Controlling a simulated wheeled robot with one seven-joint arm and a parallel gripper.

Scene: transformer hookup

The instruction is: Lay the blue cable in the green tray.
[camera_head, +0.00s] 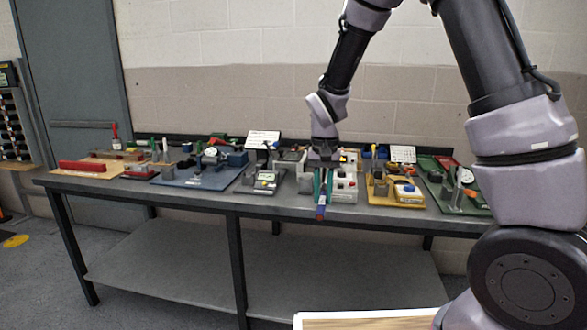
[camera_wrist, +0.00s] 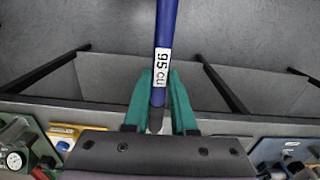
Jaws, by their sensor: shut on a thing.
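My gripper (camera_head: 321,188) points down over the front edge of the long table, near its middle. In the wrist view its two teal fingers (camera_wrist: 159,88) are closed on the blue cable (camera_wrist: 165,30), which bears a white label reading "95 CU". The cable runs from between the fingers out past the top of that view. In the head view a short blue length of the cable (camera_head: 321,208), with a reddish end, shows below the fingers. No clear green tray shows. A green board (camera_head: 435,183) with tools and a gauge lies at the table's right.
The table (camera_head: 215,197) carries several boards of parts: a blue board (camera_head: 185,178), a yellow one (camera_head: 403,203), and a light grey box (camera_head: 344,188) beside my gripper. A lower shelf (camera_head: 180,262) is bare. A pale wooden surface (camera_head: 370,322) shows at the bottom.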

